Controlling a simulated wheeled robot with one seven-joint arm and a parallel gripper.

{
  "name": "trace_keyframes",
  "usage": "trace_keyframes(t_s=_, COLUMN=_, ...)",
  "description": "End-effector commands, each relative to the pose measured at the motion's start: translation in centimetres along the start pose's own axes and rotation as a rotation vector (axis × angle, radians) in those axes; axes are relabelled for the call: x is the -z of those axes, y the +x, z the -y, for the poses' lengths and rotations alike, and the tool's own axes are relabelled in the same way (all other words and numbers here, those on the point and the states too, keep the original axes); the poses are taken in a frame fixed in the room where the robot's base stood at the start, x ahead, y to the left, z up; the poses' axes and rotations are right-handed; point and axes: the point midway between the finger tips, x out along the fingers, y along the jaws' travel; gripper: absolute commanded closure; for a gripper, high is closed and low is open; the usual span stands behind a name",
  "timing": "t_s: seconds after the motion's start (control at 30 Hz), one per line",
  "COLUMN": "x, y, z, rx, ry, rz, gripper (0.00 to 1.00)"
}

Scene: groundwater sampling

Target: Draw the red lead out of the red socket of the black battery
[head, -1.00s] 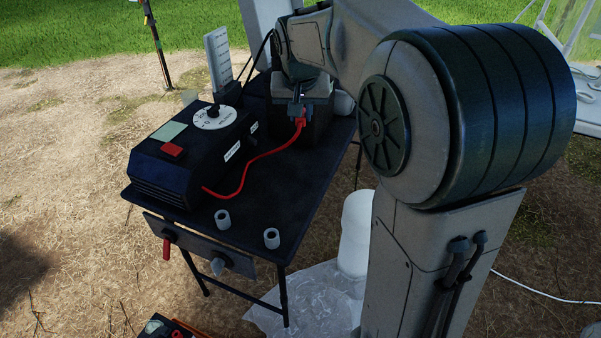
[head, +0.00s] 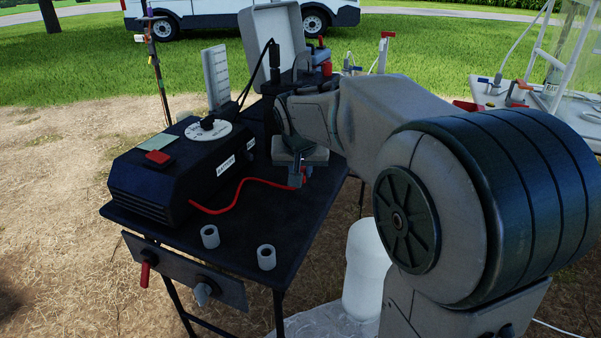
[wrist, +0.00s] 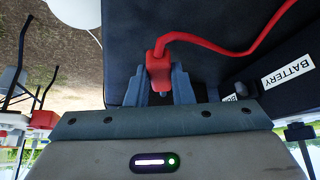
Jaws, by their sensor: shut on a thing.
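My gripper (head: 296,180) points down above the table and is shut on the red plug end (wrist: 158,68) of the red lead. The black battery (head: 266,125) stands at the table's back, mostly hidden behind my arm. A red fitting (head: 327,68) shows above my arm; I cannot tell if it is the red socket.
Two grey rings (head: 210,237) (head: 266,257) lie on the black table (head: 240,262) near its front edge. A black lead (head: 256,75) rises behind the box. A white cylinder (head: 366,265) stands right of the table. The tabletop between box and gripper is clear except for the lead.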

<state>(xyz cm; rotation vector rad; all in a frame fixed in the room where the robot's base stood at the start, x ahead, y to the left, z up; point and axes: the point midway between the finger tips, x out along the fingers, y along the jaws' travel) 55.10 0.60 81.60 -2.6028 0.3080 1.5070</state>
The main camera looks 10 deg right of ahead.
Motion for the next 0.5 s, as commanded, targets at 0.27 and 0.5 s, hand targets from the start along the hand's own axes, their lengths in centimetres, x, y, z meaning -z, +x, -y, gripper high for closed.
trace_keyframes(t_s=0.27, x=-1.3, y=2.3, z=0.0, rx=0.000, ry=0.000, rz=0.001, gripper=0.97)
trace_keyframes(t_s=0.5, x=-2.6, y=4.6, z=0.0, rx=0.000, ry=0.000, rz=0.000, gripper=0.97)
